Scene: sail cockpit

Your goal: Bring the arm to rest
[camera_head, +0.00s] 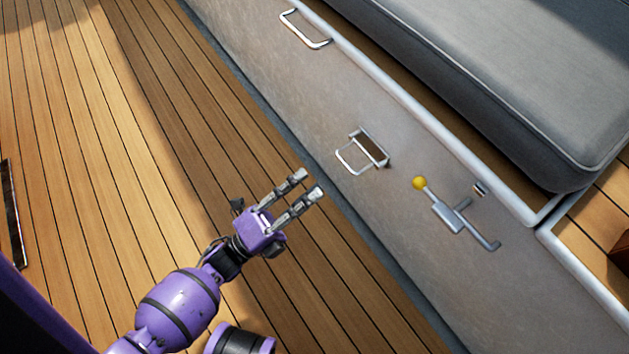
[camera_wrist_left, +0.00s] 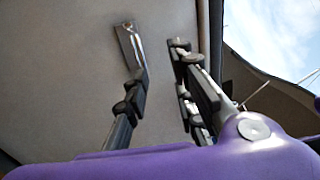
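My left arm (camera_head: 178,305) is purple and reaches in from the bottom left in the head view. My left gripper (camera_head: 309,182) is held out in front of the grey locker wall. Its two dark fingers are apart, with nothing between them. In the left wrist view the same gripper (camera_wrist_left: 160,65) also shows a clear gap between its fingers. I cannot tell from these views how far the fingertips are from the wall. My right gripper is not in view.
The grey wall (camera_head: 300,90) carries a metal handle (camera_head: 305,30), a small bracket with a wire loop (camera_head: 362,152) and a lever with a yellow knob (camera_head: 420,183). A grey cushion (camera_head: 500,70) lies above. The plank floor (camera_head: 100,150) is largely clear.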

